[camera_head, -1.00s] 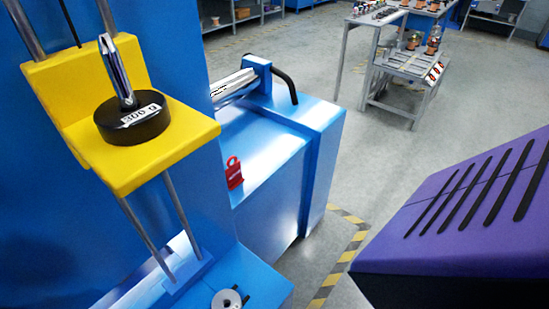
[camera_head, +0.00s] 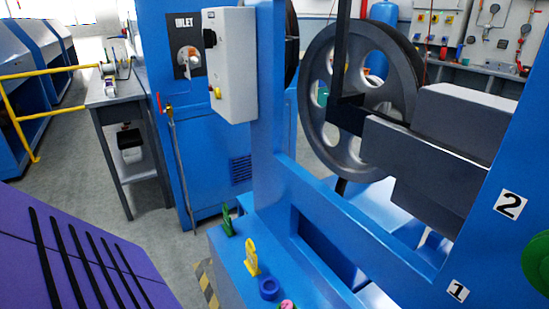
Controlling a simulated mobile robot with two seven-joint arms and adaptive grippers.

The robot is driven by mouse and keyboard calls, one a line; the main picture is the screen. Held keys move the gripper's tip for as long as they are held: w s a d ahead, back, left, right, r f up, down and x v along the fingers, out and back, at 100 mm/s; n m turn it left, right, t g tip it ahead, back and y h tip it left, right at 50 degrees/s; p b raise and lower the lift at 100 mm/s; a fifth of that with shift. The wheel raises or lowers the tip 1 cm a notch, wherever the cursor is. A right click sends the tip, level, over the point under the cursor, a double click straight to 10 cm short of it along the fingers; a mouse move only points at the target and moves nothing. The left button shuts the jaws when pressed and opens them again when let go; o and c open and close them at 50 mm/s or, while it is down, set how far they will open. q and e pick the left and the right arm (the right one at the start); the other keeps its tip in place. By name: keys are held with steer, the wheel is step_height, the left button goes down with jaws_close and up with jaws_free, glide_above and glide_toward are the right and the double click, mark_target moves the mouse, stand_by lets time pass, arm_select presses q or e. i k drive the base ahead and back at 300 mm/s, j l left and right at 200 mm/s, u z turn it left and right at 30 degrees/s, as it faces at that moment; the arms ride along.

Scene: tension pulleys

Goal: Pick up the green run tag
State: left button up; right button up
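A small green tag (camera_head: 227,221) stands upright on the blue machine ledge (camera_head: 226,262), near its far left corner. A yellow tag (camera_head: 251,258) stands in front of it on the same ledge, a little to the right. Neither of my grippers shows in the head view, so whether they are open or shut is hidden.
A blue ring (camera_head: 269,288) and a pink item (camera_head: 287,304) are nearer on the ledge. A large grey pulley wheel (camera_head: 322,128) and blue frame rise on the right. A grey table (camera_head: 124,92) and yellow railing (camera_head: 12,118) stand left, with open floor between.

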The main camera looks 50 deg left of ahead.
mark_target(228, 226)
steer(key=k+u, duration=0.15)
steer(key=u, duration=1.6)
steer(key=i+j+z, duration=0.1)
steer(key=j, duration=0.85)
steer(key=i+j+z, duration=0.15)
steer(key=j, duration=0.85)
steer(key=i+j+z, duration=0.1)
steer(key=j, duration=0.85)
